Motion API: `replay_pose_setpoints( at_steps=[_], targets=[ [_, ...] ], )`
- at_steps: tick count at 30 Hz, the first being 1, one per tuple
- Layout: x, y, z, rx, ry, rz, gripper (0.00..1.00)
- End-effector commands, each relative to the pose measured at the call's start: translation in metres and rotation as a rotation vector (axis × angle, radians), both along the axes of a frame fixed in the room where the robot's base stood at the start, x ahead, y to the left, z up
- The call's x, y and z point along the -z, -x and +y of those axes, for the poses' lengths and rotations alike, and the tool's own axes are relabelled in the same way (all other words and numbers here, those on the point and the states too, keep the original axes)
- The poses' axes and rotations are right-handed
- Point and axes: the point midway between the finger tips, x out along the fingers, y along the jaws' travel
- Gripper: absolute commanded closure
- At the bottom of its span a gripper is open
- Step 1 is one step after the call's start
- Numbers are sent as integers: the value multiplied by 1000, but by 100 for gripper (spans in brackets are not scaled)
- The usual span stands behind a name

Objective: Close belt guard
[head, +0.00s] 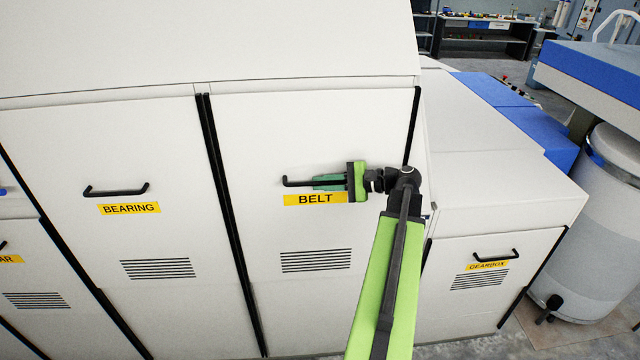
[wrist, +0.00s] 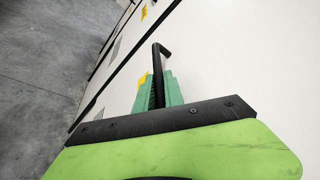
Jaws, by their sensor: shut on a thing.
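The belt guard (head: 310,225) is a white panel with a yellow BELT label (head: 316,199), a black bar handle (head: 298,183) and a vent below. It looks flush, or nearly so, with the panels beside it. My gripper (head: 328,182) is at the right part of the handle, its green fingers shut on it. In the wrist view the handle (wrist: 157,62) runs between my two green fingers (wrist: 162,92), and its far end sticks out beyond them. The right end of the handle is hidden by my gripper.
The BEARING guard (head: 130,220) is at the left and the lower GEARBOX guard (head: 480,290) at the right, each with a black handle. A white drum (head: 600,220) stands at the far right. Grey floor (wrist: 45,60) shows beside the machine in the wrist view.

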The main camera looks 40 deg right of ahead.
Motion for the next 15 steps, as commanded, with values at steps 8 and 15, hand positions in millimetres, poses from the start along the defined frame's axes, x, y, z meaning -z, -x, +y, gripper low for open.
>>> replay_pose_setpoints(
  at_steps=[8,15],
  targets=[
    [-5,-2,-2,6,-4,-14,67],
    [-4,-2,0,3,-3,-11,66]
  ],
)
